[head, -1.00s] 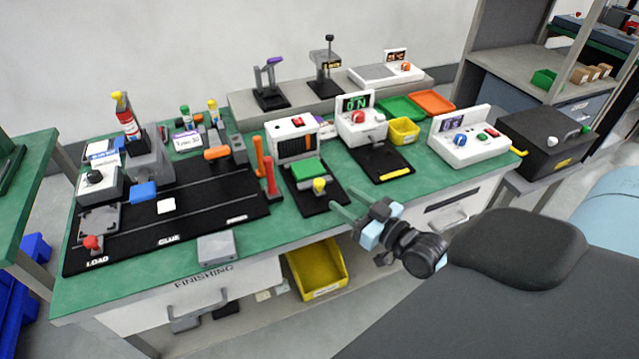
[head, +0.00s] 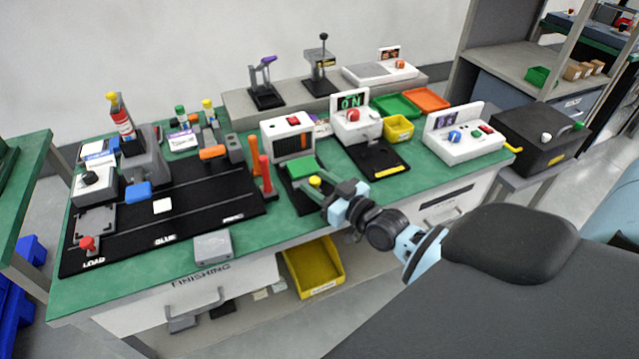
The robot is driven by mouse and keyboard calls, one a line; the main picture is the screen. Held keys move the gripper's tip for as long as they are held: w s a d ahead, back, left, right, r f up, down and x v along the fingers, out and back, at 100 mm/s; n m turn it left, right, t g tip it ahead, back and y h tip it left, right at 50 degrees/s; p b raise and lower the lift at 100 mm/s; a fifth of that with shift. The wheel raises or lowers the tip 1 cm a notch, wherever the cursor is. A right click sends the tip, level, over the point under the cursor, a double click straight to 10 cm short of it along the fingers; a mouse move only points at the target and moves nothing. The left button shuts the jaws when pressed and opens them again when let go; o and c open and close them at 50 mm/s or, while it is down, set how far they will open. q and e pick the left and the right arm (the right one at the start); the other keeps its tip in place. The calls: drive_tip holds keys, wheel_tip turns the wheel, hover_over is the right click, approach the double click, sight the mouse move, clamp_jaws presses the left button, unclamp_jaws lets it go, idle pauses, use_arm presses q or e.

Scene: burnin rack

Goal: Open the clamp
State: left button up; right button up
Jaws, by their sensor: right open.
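My right gripper (head: 318,187) is open at the front of a small black fixture (head: 303,200). My left gripper is not in view.
A red upright handle (head: 265,176) stands close left of the fixture. A white box with a red button (head: 288,137) stands behind it. A black pad (head: 380,160) lies to the right. A grey block (head: 212,247) sits at the bench's front edge.

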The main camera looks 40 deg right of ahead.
clamp_jaws()
drive_tip(key=shift+s+a+p, duration=0.15)
drive_tip(key=shift+s+p, duration=0.15)
drive_tip(key=shift+s, duration=0.15)
drive_tip(key=s, duration=0.1)
drive_tip(key=s+p, duration=0.1)
drive_tip(key=shift+s+a+r, duration=0.1)
drive_tip(key=shift+s+a, duration=0.2)
drive_tip(key=shift+s, duration=0.05)
drive_tip(key=shift+f, duration=0.25)
drive_tip(key=shift+c, duration=1.4)
unclamp_jaws()
drive_tip(key=shift+s, duration=0.1)
drive_tip(key=shift+o, duration=1.4)
drive_tip(key=shift+s+r, duration=0.1)
drive_tip(key=shift+s, duration=0.05)
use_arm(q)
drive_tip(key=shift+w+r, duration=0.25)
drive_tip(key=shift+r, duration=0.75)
